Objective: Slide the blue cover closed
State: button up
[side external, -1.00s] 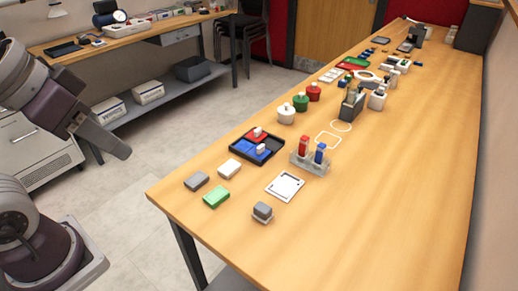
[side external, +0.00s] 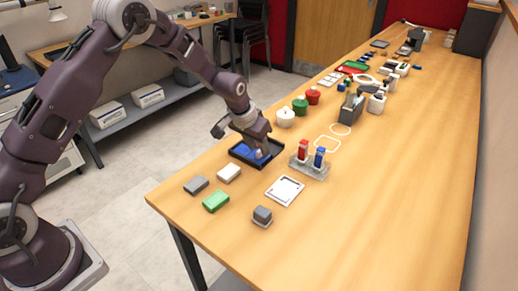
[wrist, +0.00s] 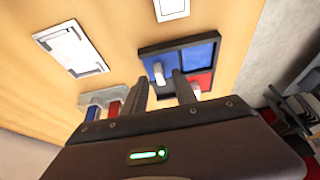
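The black-rimmed tray (side external: 235,156) sits on the table and holds blue and red panels. In the wrist view its blue cover (wrist: 152,58) has an upright white handle (wrist: 159,73). Another blue area (wrist: 198,54) lies to the right, above a red panel (wrist: 203,80) with a second white handle (wrist: 195,91). My gripper (wrist: 161,77) is open, its fingertips on either side of the blue cover's handle in the picture; contact cannot be told. In the side view my gripper (side external: 261,154) is low over the tray and hides its back right part.
A stand with red and blue vials (side external: 311,165) is close to the tray's right. A white framed plate (side external: 285,190), a grey block (side external: 262,215), and green (side external: 216,201), white and grey blocks are in front.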

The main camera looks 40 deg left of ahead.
jog(key=shift+x, duration=0.85)
grip_shut()
dwell(0.8)
